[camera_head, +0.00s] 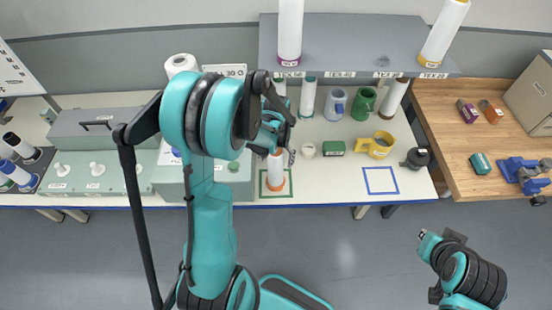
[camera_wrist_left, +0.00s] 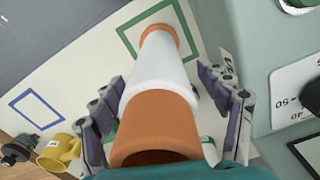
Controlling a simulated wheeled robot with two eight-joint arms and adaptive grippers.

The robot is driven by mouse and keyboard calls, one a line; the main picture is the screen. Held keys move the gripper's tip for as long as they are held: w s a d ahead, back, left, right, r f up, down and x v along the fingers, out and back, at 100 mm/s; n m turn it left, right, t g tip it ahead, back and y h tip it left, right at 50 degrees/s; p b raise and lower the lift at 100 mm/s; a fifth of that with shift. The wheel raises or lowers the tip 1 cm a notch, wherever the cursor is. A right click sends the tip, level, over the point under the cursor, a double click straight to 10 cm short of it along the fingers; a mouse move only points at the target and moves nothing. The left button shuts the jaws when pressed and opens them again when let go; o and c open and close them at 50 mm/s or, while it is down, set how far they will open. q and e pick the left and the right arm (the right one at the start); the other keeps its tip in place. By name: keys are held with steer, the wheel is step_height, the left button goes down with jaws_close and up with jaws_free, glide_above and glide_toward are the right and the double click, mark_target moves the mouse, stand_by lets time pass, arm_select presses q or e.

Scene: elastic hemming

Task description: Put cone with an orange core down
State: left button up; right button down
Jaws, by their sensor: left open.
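The white cone with an orange core (camera_head: 276,167) stands upright with its lower end inside the green square outline (camera_head: 264,190) on the table. In the left wrist view the cone (camera_wrist_left: 160,70) runs from its wide orange near end down to an orange ring inside the green outline (camera_wrist_left: 124,38). My left gripper (camera_head: 274,140) is open around the cone's upper part. In the wrist view its fingers (camera_wrist_left: 165,98) lie on either side, with a gap visible on the right; contact on the left is unclear. My right gripper (camera_head: 432,243) is low at the right, its jaws unclear.
A blue square outline (camera_head: 380,193) on the table is empty. A yellow mug (camera_head: 380,146), a green box (camera_head: 333,148) and a black weight (camera_head: 417,158) stand nearby. A grey shelf (camera_head: 350,40) bears other cones behind. Grey-green equipment (camera_head: 75,177) fills the left.

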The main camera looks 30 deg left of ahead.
arm_select(q)
step_height(320, 180, up, 12)
steer(key=shift+f+p, duration=0.1)
steer(key=shift+p, duration=0.75)
steer(key=s+d+r+m+t, duration=0.3)
steer(key=s+d+r+t, duration=0.4)
steer(key=s+d, duration=0.4)
steer(key=shift+s+r, duration=0.15)
steer(key=shift+s, duration=0.15)
step_height(320, 180, down, 17)
steer(key=b, duration=1.7)
